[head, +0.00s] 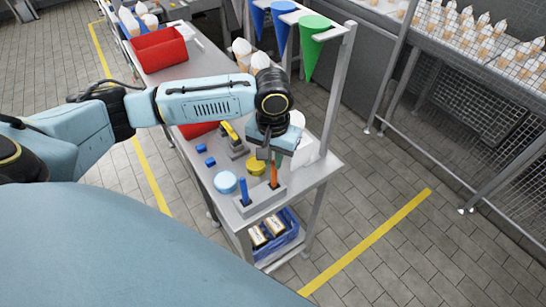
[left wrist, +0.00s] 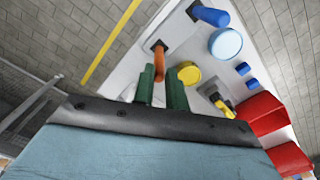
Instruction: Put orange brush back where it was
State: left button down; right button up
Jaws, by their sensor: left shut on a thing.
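The orange brush (head: 274,176) shows its orange handle below my left gripper (head: 272,157). My left gripper is shut on it and points down over the near end of the trolley. In the left wrist view the orange brush (left wrist: 159,62) is between the green fingers (left wrist: 161,88), and its far end meets a dark square opening in the grey holder (left wrist: 178,31). I cannot tell how deep it sits. The holder (head: 262,205) also carries a blue brush (head: 243,190), upright in its other opening. The top of the orange brush is hidden by the gripper. My right gripper is not in view.
On the trolley top (head: 225,205), a round light-blue tub (head: 225,182) and a yellow tub (head: 256,167) stand close to the holder. Small blue blocks (head: 205,155) and red bins (head: 158,48) are farther back. Coloured cones (head: 311,38) hang from a rack beside the arm.

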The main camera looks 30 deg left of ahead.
pick_arm(q)
jog(key=c, duration=1.4)
grip_release()
jog(key=shift+f, duration=0.15)
notch_tip(320, 180, up, 12)
